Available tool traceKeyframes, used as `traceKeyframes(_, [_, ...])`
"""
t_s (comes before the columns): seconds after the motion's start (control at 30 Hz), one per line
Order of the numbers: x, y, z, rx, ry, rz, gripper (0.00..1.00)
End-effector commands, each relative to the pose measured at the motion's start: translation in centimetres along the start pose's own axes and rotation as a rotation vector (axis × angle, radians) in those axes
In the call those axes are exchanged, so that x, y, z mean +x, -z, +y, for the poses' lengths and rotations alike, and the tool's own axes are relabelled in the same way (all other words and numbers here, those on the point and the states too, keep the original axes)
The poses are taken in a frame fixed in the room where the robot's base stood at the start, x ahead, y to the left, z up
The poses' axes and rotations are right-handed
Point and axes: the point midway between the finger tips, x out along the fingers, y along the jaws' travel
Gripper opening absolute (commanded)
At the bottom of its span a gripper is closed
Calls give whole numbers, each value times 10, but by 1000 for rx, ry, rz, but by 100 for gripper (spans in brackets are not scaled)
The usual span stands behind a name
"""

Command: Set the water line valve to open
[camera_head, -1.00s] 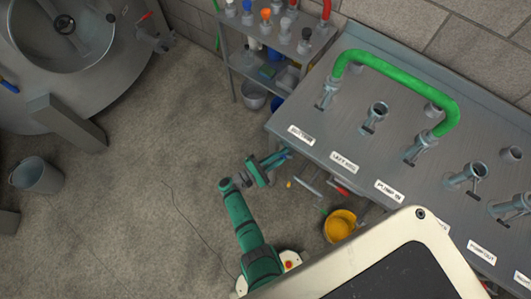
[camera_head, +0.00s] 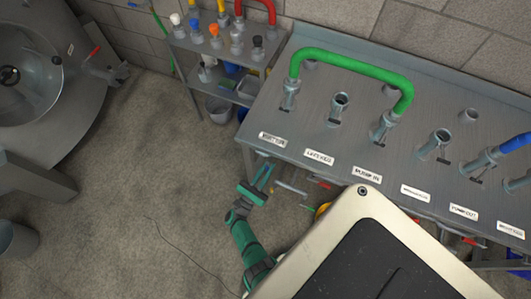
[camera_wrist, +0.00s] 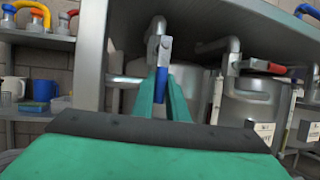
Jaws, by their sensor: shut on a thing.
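A valve with a blue lever handle (camera_wrist: 158,52) sits under the bench, in front of a vertical grey pipe (camera_wrist: 156,25). The lever stands roughly upright in the wrist view. My gripper (camera_wrist: 165,78) has its green fingers closed on this blue lever. In the head view my gripper (camera_head: 263,176) is at the front edge of the steel bench (camera_head: 245,155), below its left end. No label on the blue-handled valve is readable, and the bench top hides its pipework in the head view.
A red-handled valve (camera_wrist: 262,66) is to the right under the bench, beside grey tanks (camera_wrist: 255,105). A shelf (camera_head: 200,60) with coloured fittings stands at the back left. A green hose (camera_head: 350,60) loops between bench ports. Open floor (camera_head: 150,180) lies to the left.

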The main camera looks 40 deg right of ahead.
Motion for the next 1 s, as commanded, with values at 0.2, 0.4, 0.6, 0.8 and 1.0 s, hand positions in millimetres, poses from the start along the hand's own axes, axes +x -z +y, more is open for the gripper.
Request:
traceKeyframes(0.2, [1, -1, -5, -32, -3, -11, 0])
traceKeyframes(0.4, [1, -1, -5, -35, -5, -12, 0])
traceKeyframes(0.6, [1, -1, -5, -35, -4, -12, 15])
traceKeyframes(0.8, [1, -1, -3, -33, -9, -10, 32])
traceKeyframes(1.0, [-1, 0, -2, -32, -12, -8, 32])
